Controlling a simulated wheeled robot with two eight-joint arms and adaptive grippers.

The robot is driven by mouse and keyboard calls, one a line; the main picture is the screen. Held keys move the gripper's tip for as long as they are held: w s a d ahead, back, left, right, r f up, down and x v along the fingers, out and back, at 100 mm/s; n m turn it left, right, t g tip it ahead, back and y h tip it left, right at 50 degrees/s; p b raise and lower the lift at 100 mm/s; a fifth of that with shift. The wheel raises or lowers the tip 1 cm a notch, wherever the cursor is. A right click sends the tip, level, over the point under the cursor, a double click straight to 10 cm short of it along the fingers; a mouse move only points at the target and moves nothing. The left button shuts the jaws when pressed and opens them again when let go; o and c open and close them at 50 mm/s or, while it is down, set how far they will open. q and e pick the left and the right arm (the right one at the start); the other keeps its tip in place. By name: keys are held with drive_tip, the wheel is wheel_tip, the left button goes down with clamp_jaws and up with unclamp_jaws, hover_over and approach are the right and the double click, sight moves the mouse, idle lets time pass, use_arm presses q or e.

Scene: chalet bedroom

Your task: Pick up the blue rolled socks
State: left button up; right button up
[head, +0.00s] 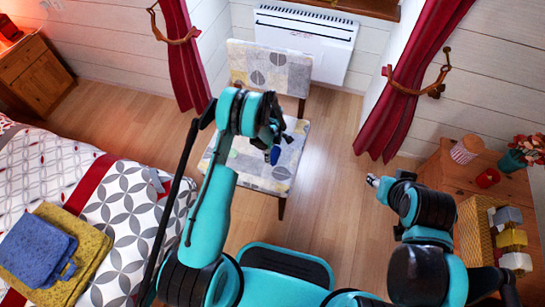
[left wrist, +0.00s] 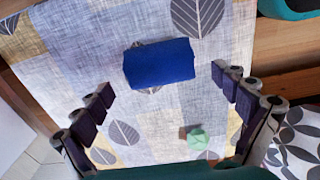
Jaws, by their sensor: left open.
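The blue rolled socks (left wrist: 160,63) lie on the patterned seat of a chair (head: 240,168). In the left wrist view they sit just beyond my left gripper's fingertips, roughly centred between them and apart from both. In the head view a blue patch of the socks (head: 275,156) shows just below my left gripper (head: 272,138). My left gripper (left wrist: 162,83) is open and empty over the seat. Part of my right arm's end (head: 374,181) shows at the right of the head view, away from the chair; its jaws are too unclear to read.
A small pale green object (left wrist: 198,138) lies on the seat near the socks. The chair's backrest (head: 270,68) stands behind the seat, before a white heater (head: 305,40). A bed (head: 120,200) is at left, a wooden cabinet (head: 440,160) at right. Floor between is clear.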

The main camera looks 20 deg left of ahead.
use_arm(q)
wheel_tip(320, 180, down, 3)
drive_tip(key=shift+r+b, duration=0.1)
drive_tip(key=shift+b, duration=0.25)
drive_tip(key=shift+r, duration=0.1)
drive_tip(key=c, duration=1.2)
